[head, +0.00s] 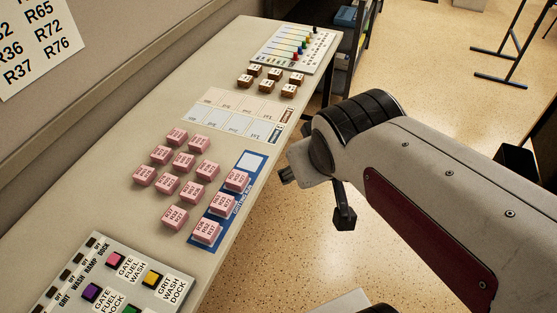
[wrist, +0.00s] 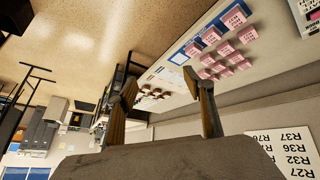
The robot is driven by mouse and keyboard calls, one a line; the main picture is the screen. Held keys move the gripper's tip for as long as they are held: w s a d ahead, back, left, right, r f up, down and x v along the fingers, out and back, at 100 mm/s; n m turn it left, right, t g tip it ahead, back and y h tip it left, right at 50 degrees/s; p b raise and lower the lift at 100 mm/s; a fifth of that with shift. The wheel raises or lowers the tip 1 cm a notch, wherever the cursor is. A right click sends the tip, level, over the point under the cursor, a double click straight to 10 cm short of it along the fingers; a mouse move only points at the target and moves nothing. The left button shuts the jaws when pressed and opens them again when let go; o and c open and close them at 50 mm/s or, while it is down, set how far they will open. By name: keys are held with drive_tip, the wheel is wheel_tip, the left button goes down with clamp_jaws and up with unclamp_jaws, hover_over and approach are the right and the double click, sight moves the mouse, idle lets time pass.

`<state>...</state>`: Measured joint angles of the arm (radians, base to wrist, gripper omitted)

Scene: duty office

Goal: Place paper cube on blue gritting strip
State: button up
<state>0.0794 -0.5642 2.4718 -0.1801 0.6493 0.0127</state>
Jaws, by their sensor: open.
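Several pink paper cubes (head: 184,161) with printed labels stand in loose rows on the desk. The blue gritting strip (head: 229,217) lies beside them along the desk's right edge. Three pink cubes (head: 222,205) sit on the strip, and a white square (head: 252,162) at its far end is bare. The wrist view also shows the strip (wrist: 178,58) and the cubes (wrist: 207,73). My gripper (head: 315,197) is open and empty, off the desk's right edge and apart from the strip. Its two spread fingers show in the wrist view (wrist: 163,88).
A panel with coloured buttons (head: 110,280) is at the near end. A wall is on the left; open floor is on the right.

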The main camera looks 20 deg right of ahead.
drive_tip(key=s+a+g+y, duration=0.1)
drive_tip(key=s+a, duration=0.4)
drive_tip(key=s, duration=0.2)
drive_tip(key=shift+s+y, duration=0.2)
drive_tip(key=shift+y, duration=0.2)
